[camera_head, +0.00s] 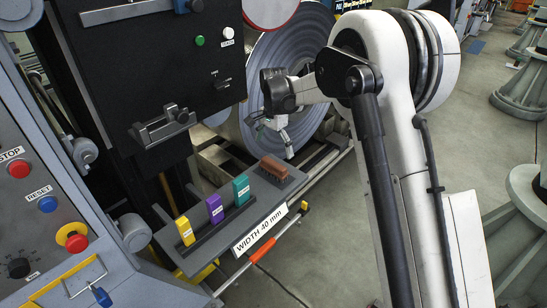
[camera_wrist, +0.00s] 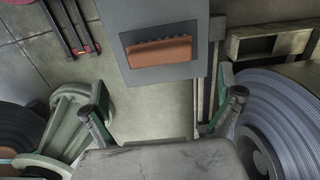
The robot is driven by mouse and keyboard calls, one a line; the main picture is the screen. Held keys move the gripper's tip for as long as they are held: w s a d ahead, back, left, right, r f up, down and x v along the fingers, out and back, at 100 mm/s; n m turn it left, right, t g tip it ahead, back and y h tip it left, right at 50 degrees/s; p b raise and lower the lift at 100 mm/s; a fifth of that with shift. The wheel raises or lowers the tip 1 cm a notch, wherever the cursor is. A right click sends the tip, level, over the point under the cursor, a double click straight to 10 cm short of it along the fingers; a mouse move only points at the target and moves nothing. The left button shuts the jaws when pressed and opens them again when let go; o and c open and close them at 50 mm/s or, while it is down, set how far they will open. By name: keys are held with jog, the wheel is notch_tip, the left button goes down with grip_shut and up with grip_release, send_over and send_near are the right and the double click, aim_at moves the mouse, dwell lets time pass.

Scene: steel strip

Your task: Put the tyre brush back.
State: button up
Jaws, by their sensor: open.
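A reddish-brown block with a ridged edge, which looks like the tyre brush (camera_head: 273,167), lies at the far right end of the grey shelf. It also shows in the wrist view (camera_wrist: 158,53), lying within a dark rectangular patch on the grey shelf (camera_wrist: 110,20). Bristles cannot be made out. My gripper (camera_head: 274,138) is above and beyond that end of the shelf, in front of the steel coil. In the wrist view my gripper (camera_wrist: 165,116) is open and empty, its fingers spread apart below the block in the picture, not touching it.
Yellow (camera_head: 185,231), purple (camera_head: 215,208) and teal (camera_head: 241,189) labelled blocks stand in a dark holder on the shelf. An orange-handled bar (camera_head: 262,248) runs along its front. A large steel coil (camera_head: 290,75) stands behind. A control panel (camera_head: 45,200) is at left.

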aim_at(274, 163)
jog(key=shift+d+r, duration=0.1)
jog(key=shift+r, duration=1.6)
jog(key=s+d+r+n+t, duration=0.3)
jog(key=s+d+r+n, duration=0.1)
jog(key=s+d+r, duration=1.1)
jog(key=s+d+f+n+t, duration=0.1)
jog(key=s+d+n+t, duration=0.1)
jog(key=s, duration=1)
jog(key=s+d+f+n+t, duration=0.1)
jog(key=s+d, duration=0.4)
jog(key=s, duration=0.8)
jog(key=shift+n+t, duration=0.5)
jog(key=shift+t, duration=0.1)
jog(key=shift+s, duration=0.1)
